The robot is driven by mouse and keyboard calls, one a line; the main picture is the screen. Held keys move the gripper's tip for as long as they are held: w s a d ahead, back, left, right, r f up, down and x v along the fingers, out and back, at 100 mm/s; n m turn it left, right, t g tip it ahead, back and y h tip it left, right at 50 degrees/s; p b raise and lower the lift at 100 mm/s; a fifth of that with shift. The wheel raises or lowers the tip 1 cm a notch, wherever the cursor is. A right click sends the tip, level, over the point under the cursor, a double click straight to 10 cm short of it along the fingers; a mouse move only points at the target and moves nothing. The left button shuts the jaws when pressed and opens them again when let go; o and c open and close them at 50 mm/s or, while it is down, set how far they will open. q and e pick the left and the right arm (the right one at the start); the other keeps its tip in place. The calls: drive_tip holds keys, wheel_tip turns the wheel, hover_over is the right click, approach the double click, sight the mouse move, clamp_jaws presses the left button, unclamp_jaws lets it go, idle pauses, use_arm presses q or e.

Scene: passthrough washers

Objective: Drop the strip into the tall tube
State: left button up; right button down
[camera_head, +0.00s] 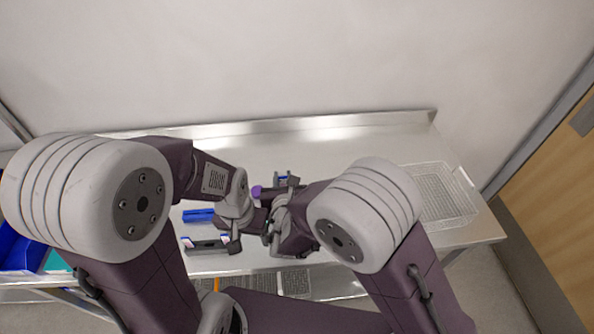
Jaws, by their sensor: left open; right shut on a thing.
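My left gripper (207,240) is the lower one. It is open and empty above the metal table, its two fingertips well apart. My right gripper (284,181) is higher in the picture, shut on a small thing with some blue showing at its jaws. I cannot tell whether that thing is the strip. A small purple thing (256,191) shows just left of the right gripper, partly hidden by the arms. A blue block (198,215) lies above the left gripper in the picture. I cannot make out the tall tube; my wrists hide much of the middle of the table.
The metal table (370,145) has a raised back edge and bare room at the back. A clear mesh-like tray (443,195) sits at its right end. A blue bin (18,243) stands at the far left. A wooden door (550,190) is at the right.

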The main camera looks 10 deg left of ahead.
drive_tip(key=shift+s+a+f, duration=0.1)
drive_tip(key=shift+a+f, duration=0.15)
wheel_tip(320, 180, down, 4)
drive_tip(key=b, duration=0.3)
drive_tip(key=shift+f, duration=0.15)
drive_tip(key=shift+d, duration=0.1)
drive_tip(key=shift+b, duration=0.6)
idle(0.7)
drive_tip(key=shift+f, duration=0.1)
drive_tip(key=shift+f+b, duration=0.15)
drive_tip(key=shift+b, duration=0.35)
idle(0.3)
